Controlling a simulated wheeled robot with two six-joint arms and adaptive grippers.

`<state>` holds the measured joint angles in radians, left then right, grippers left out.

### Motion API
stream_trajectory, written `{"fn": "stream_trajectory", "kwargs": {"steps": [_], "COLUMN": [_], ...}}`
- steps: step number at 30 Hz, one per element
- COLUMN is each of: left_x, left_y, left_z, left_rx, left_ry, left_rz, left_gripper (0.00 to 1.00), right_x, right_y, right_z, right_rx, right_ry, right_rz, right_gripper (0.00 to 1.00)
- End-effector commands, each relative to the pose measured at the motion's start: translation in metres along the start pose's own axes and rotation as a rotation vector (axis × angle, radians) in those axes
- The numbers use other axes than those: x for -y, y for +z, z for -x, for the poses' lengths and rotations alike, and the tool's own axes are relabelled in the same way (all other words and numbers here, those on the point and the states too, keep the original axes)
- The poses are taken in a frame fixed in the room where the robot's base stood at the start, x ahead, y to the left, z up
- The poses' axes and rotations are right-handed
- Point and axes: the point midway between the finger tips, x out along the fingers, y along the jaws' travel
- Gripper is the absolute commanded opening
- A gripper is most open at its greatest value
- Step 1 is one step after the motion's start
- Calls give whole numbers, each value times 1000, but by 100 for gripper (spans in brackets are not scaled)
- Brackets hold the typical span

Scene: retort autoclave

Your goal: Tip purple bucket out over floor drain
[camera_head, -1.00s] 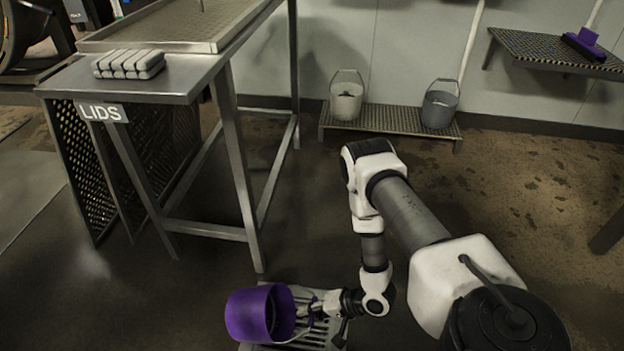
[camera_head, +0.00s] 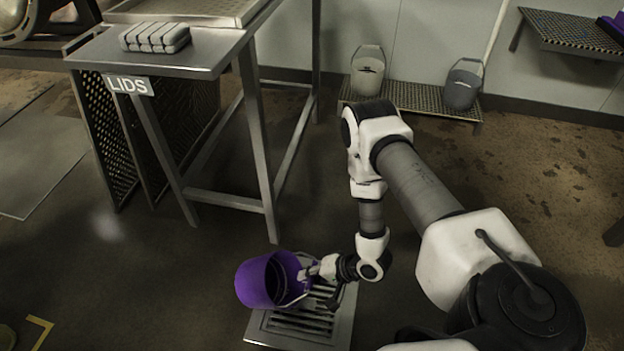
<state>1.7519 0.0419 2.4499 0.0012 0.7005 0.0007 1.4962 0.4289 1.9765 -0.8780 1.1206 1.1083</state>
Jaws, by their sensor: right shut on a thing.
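The purple bucket (camera_head: 256,284) is tilted on its side in the head view, its open mouth facing right toward my gripper. It hangs above the left part of the floor drain (camera_head: 300,337), a metal grate with dark slots set in the floor. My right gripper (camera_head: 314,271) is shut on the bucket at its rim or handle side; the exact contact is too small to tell. The bucket's inside is partly visible and dark, and I cannot tell whether anything is in it. My left gripper is not in view.
A steel table (camera_head: 200,58) marked LIDS stands at the left, its legs near the bucket. A white bucket (camera_head: 367,72) and a grey bucket (camera_head: 462,85) stand on a low rack (camera_head: 415,97) by the wall. Open floor lies left of the drain.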

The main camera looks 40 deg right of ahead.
Motion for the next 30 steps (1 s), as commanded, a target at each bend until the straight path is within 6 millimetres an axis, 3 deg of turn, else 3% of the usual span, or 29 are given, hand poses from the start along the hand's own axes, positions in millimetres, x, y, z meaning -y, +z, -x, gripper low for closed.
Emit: {"fn": "stream_trajectory", "kwargs": {"steps": [30], "left_x": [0], "left_y": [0], "left_z": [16], "left_rx": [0], "left_ry": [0], "left_rz": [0], "left_gripper": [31], "right_x": [53], "right_y": [0], "right_z": [-14], "right_rx": [1], "right_ry": [54], "right_rz": [2], "right_gripper": [0]}}
